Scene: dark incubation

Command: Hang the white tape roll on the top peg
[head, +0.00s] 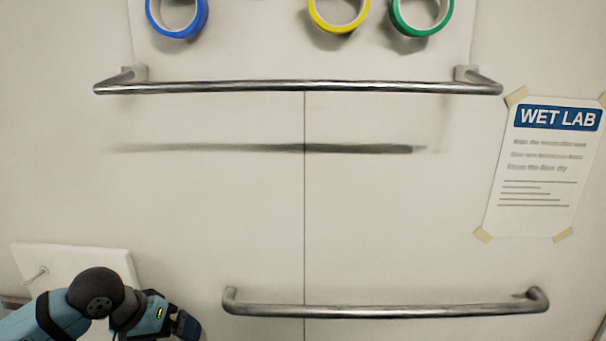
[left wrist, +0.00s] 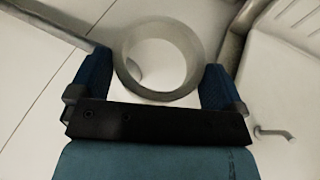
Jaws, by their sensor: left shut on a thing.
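The white tape roll (left wrist: 191,52) shows in the left wrist view, greyish in the dim light, its open hole facing the camera. My left gripper (left wrist: 157,80) is shut on it, with one blue finger on each side. In the head view my left gripper (head: 186,325) is at the lower left edge; the roll cannot be made out there. A thin peg (head: 36,275) sticks out of a white board (head: 95,262) to the left of the gripper. A peg (left wrist: 274,132) also shows right of the fingers in the wrist view, apart from the roll. My right gripper is not in view.
Two metal bars (head: 300,87) (head: 390,311) cross the pale wall doors. Blue (head: 152,15), yellow (head: 318,18) and green (head: 402,20) tape rolls are at the top. A WET LAB sheet (head: 545,170) is taped at right. The wall between the bars is clear.

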